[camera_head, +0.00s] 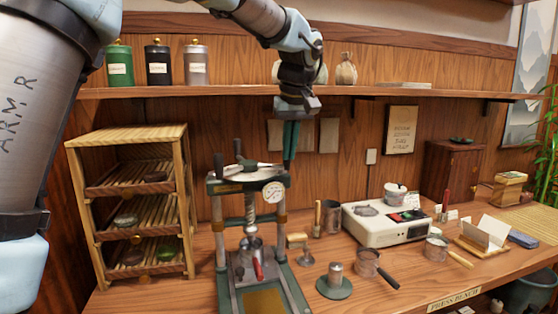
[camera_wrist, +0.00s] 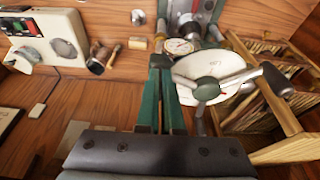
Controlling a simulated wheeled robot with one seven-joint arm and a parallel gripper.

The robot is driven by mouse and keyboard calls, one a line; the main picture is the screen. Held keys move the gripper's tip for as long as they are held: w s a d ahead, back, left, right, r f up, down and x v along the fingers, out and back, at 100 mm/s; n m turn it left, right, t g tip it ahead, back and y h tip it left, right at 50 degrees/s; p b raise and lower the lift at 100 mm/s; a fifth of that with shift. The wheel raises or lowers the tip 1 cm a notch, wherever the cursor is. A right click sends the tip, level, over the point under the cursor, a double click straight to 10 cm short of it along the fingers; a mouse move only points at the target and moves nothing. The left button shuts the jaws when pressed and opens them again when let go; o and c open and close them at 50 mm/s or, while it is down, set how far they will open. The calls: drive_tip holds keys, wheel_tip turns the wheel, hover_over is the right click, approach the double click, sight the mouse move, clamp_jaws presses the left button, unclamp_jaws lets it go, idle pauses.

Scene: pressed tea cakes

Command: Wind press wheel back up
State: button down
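The press (camera_head: 222,237) stands on the bench with its gauge (camera_head: 273,192) at the upper right. The press wheel (camera_head: 262,170) is on top, with upright dark handles. The threaded screw (camera_head: 250,208) runs down below it towards a metal cylinder (camera_head: 250,243). My gripper (camera_head: 289,158) points down above the right of the wheel. Its green fingers (camera_wrist: 160,62) are together with nothing visible between them. I cannot tell if they touch the wheel.
A wooden rack (camera_head: 90,200) with tea cakes stands left of the press. A wall shelf (camera_head: 200,91) with canisters runs behind my arm. A white scale (camera_head: 375,231), a brush (camera_head: 318,215) and a pan (camera_head: 367,264) stand to the right. A cabinet (camera_head: 452,170) is further right.

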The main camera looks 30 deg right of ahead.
drive_tip(key=shift+w+d, duration=0.15)
drive_tip(key=shift+w, duration=0.45)
drive_tip(key=shift+s+a, duration=0.45)
drive_tip(key=shift+s, duration=0.4)
wheel_tip(320, 180, up, 8)
drive_tip(key=p, duration=0.5)
drive_tip(key=shift+f+p, duration=0.2)
drive_tip(key=shift+p, duration=0.15)
